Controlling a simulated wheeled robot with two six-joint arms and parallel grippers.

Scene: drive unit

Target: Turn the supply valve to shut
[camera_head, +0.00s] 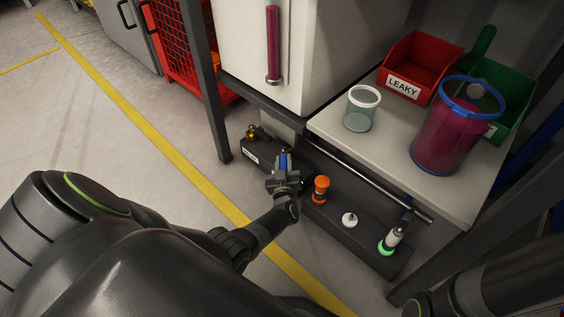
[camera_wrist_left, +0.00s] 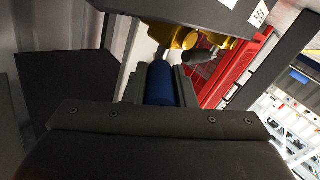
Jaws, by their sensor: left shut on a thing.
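The supply valve's blue handle (camera_head: 283,159) is on the dark manifold bar below the white cabinet. My left gripper (camera_head: 283,174) is shut on it. In the left wrist view the blue handle (camera_wrist_left: 160,84) sits between the two jaws of my left gripper (camera_wrist_left: 160,92). A yellow brass fitting (camera_wrist_left: 172,36) shows just beyond the handle in that view. The jaws and wrist hide much of the valve in the head view, so I cannot tell how far it is turned.
The manifold bar (camera_head: 345,237) also bears a brass fitting (camera_head: 251,133), an orange knob (camera_head: 321,187), a white knob (camera_head: 349,219) and a green-lit fitting (camera_head: 389,246). A rail and shelf (camera_head: 330,124) hang above, with a jar, cup and bins. A table leg (camera_head: 209,100) stands left.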

